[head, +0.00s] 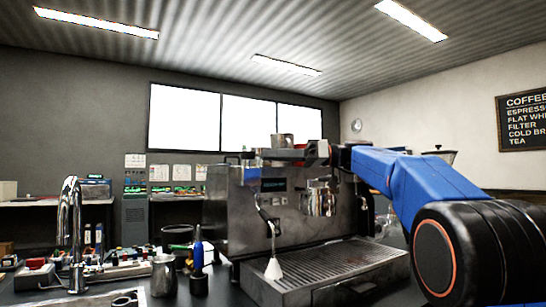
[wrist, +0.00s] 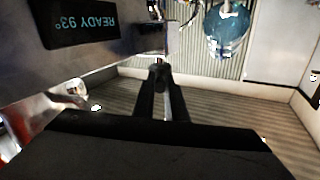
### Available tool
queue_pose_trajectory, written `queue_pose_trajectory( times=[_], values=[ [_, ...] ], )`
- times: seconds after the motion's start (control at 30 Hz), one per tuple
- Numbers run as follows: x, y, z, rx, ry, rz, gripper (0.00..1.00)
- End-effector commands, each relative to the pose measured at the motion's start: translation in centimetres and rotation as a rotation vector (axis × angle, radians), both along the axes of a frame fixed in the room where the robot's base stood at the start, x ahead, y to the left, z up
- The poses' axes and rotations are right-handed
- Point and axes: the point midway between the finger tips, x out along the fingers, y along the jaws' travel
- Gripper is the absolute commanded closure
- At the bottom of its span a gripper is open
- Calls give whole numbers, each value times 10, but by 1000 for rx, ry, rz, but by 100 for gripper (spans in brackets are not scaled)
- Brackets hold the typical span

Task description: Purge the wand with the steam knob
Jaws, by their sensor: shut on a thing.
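The coffee machine (head: 226,208) is a worn metal body with a lit display (head: 272,184). The display also shows upside down in the wrist view (wrist: 82,22), reading READY 93°. In the head view the fingertips are hard to make out.
A slatted drip tray (head: 330,268) lies below the group head (head: 320,198). A metal jug (head: 163,274) and a blue bottle (head: 197,250) stand left of the machine, near a tap (head: 72,225). The counter there is crowded. A cup (head: 282,141) sits on top of the machine.

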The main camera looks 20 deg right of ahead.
Motion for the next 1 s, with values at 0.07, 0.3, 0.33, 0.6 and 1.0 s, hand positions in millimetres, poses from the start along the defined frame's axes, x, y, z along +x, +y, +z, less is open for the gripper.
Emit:
queue_pose_trajectory(
  times=[0.07,0.3,0.33,0.6,1.0],
  values=[
    [0,0,1,1,-1,-1,100],
    [0,0,1,1,-1,-1,74],
    [0,0,1,1,-1,-1,70],
    [0,0,0,0,0,-1,70],
    [-9,-45,0,0,0,-5,70]
  ],
)
